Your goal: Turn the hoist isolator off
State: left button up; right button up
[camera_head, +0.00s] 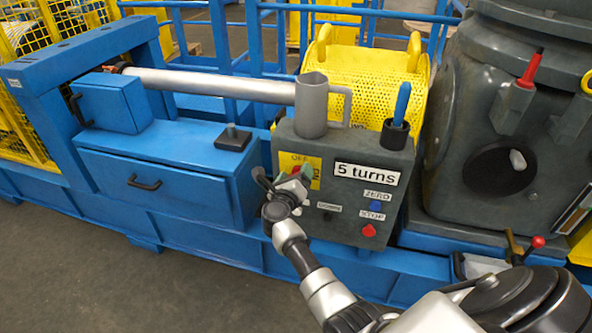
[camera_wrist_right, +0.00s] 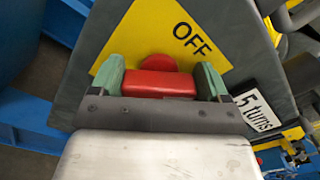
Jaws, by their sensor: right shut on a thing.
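The isolator is a red handle (camera_wrist_right: 160,84) on a yellow plate (camera_wrist_right: 140,42) marked OFF, on the front of a grey control box (camera_head: 345,160). The plate also shows in the head view (camera_head: 315,182), where my gripper covers most of the handle. My right gripper (camera_head: 299,178) is shut on the red handle. In the right wrist view its green-padded fingers (camera_wrist_right: 160,82) sit at either end of the red bar. The plate's other markings are hidden there. My left gripper is not in view.
The box carries a "5 turns" sign (camera_head: 366,174), a blue ZERO button (camera_head: 376,207) and a red STOP button (camera_head: 369,231). A grey tube (camera_head: 311,105) and a blue-handled tool (camera_head: 402,103) stand on top. A blue drawer unit (camera_head: 150,185) is at left, a dark machine (camera_head: 470,130) at right.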

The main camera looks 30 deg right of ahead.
jog(key=shift+a+n, duration=0.1)
jog(key=shift+n, duration=0.4)
jog(key=n+p, duration=0.3)
jog(key=n, duration=0.2)
jog(key=shift+w+f, duration=0.1)
jog(key=shift+f, duration=0.05)
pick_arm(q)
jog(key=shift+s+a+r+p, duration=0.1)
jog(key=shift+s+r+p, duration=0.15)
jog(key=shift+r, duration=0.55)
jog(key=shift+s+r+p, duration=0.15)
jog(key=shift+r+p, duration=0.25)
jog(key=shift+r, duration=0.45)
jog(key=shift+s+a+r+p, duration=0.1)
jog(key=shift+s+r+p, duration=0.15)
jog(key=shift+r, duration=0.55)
pick_arm(e)
jog(key=shift+a+f+n, duration=0.1)
jog(key=shift+f+n, duration=0.05)
jog(key=shift+n, duration=0.95)
jog(key=shift+f+n, duration=0.1)
jog(key=shift+n, duration=1.3)
jog(key=o, duration=0.9)
